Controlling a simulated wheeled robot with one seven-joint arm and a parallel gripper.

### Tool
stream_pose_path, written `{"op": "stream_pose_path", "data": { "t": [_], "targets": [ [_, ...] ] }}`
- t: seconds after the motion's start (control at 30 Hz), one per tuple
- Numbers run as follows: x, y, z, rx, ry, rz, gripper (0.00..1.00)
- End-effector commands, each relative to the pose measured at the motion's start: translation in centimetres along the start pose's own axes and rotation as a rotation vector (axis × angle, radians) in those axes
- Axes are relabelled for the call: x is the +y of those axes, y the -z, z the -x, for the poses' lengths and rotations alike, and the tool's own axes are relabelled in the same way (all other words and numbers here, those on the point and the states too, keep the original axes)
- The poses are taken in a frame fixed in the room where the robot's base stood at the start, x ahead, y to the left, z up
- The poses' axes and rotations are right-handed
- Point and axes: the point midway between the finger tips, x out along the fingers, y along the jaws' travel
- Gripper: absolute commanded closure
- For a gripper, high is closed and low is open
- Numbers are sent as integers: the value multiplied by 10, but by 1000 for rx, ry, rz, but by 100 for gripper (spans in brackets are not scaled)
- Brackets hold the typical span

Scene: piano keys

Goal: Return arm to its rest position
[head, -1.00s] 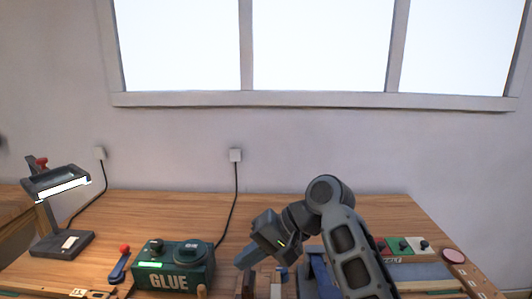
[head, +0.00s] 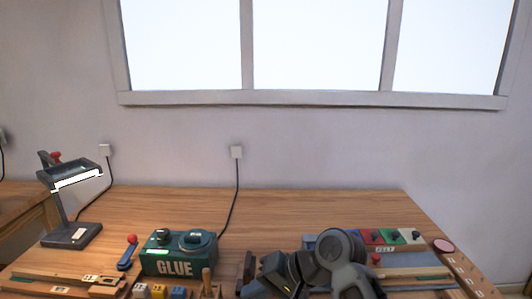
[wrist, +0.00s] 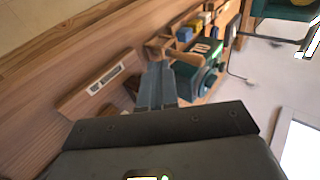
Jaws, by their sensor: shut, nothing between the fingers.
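My gripper shows in the wrist view (wrist: 157,88) as two grey-blue fingers side by side, shut with nothing between them. In the head view my dark arm is folded low over the front right part of the workbench (head: 320,205). The fingertips are hard to make out there. In the wrist view the fingers point toward wooden blocks and the green glue machine (wrist: 205,72), apart from them as far as I can tell.
The green glue machine (head: 178,254) stands left of my arm. A desk lamp (head: 70,200) is at the far left. Red, green and white felt blocks (head: 397,238) lie at the right. The bench's back strip is clear, with a wall and window behind.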

Motion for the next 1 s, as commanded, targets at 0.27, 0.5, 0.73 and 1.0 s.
{"op": "stream_pose_path", "data": {
  "t": [0.27, 0.5, 0.73, 1.0],
  "targets": [
    [72, -44, -20, 173, -14, -24, 100],
    [142, -102, -13, 384, -70, -12, 100],
    [192, -166, 17, 571, -160, 36, 100],
    [222, -244, 79, 763, -296, 142, 100]
  ]
}}
